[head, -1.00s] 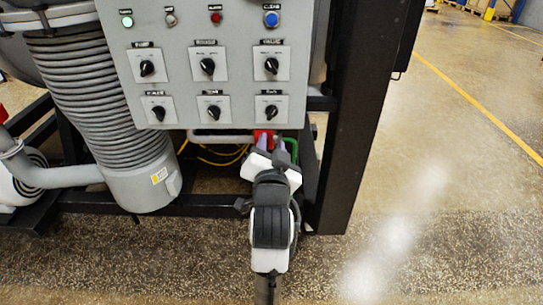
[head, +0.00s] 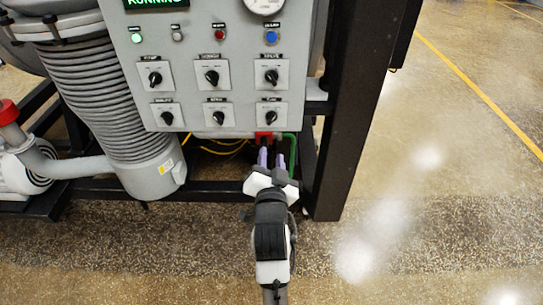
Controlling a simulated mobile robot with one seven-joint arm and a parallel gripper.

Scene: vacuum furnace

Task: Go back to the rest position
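My gripper (head: 272,156) points away from me, low at the centre right of the head view, just below the lower edge of the grey control panel (head: 150,78). Its two pale purple fingers stand apart, with a gap between them and nothing seen held. A red part (head: 264,136) and a green pipe (head: 292,152) lie just beyond the fingertips; I cannot tell whether the fingers touch them. My arm stretches back toward the bottom of the view.
The panel carries several black rotary switches (head: 272,76), lamps, a blue button (head: 271,38) and a gauge (head: 264,5). A black frame post (head: 350,120) stands right of my gripper. A ribbed grey hose (head: 95,90) is at left. Open floor (head: 450,160) lies right.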

